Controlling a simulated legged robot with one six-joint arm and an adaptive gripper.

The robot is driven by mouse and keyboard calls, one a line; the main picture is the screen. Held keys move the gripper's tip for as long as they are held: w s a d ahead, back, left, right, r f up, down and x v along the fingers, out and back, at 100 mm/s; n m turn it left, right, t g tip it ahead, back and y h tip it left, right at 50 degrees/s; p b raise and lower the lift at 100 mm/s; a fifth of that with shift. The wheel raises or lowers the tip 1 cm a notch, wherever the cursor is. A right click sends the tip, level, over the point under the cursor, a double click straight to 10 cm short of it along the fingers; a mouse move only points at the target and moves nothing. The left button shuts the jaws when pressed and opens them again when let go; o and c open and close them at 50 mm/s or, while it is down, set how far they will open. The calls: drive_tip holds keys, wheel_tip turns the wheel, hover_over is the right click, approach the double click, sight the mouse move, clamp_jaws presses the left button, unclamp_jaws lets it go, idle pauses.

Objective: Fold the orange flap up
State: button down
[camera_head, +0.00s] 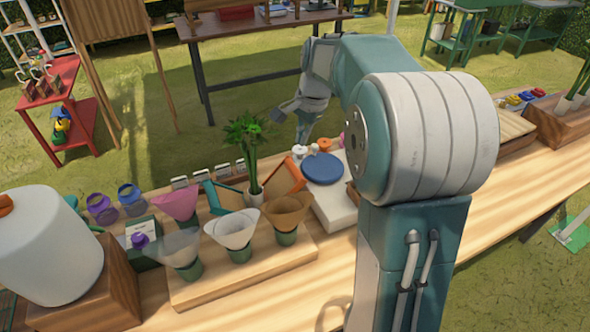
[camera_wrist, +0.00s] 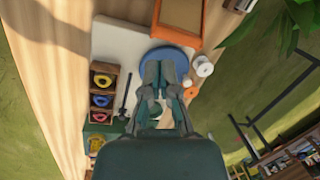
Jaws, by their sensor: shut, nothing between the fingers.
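The orange flap (camera_head: 285,179) is an orange-framed panel standing at a slant on the wooden table, right of the potted plant. In the wrist view the orange-framed panel (camera_wrist: 180,20) is at the top, beyond my fingertips, with a tan inner face. My gripper (camera_wrist: 165,62) is shut and empty, seen over the round blue disc (camera_wrist: 186,58) and apart from the panel in the picture. In the head view my gripper (camera_head: 281,113) is beyond the table's far side, partly hard to make out. A teal-framed panel (camera_head: 223,197) stands left of the plant.
Several cones in green cups, including a white one (camera_head: 232,228), stand in front. The white board (camera_head: 334,211) bears the blue disc. A wooden tray (camera_wrist: 105,68) holds coloured rings. A white jug (camera_head: 45,245) is at left.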

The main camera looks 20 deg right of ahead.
sight(283, 184)
drive_tip(key=s+a+r+n+t, duration=0.1)
drive_tip(key=s+a+r+n, duration=0.1)
drive_tip(key=s+a+n, duration=0.2)
drive_tip(key=s+a+r+n+t+h, duration=0.1)
drive_tip(key=s+a+r+n, duration=0.2)
drive_tip(key=s, duration=0.8)
drive_tip(key=shift+a+n+t, duration=0.3)
drive_tip(key=shift+a+n, duration=0.3)
drive_tip(key=shift+a, duration=0.1)
drive_tip(key=shift+w+r, duration=0.1)
drive_tip(key=shift+w, duration=0.05)
drive_tip(key=w+d+f+m+g, duration=0.1)
drive_tip(key=w+d+f+m, duration=0.3)
drive_tip(key=w, duration=0.3)
drive_tip(key=w+d+f+m+g+y, duration=0.1)
drive_tip(key=w+d+f+m, duration=0.3)
drive_tip(key=w, duration=0.3)
drive_tip(key=w+d+f+m+g+y, duration=0.1)
drive_tip(key=w+d+f+m, duration=0.3)
drive_tip(key=w+d, duration=0.2)
drive_tip(key=shift+w+d+f+m+g, duration=0.3)
drive_tip(key=shift+w+d, duration=0.05)
drive_tip(key=shift+w, duration=0.25)
drive_tip(key=x, duration=1)
drive_tip(key=shift+a, duration=0.2)
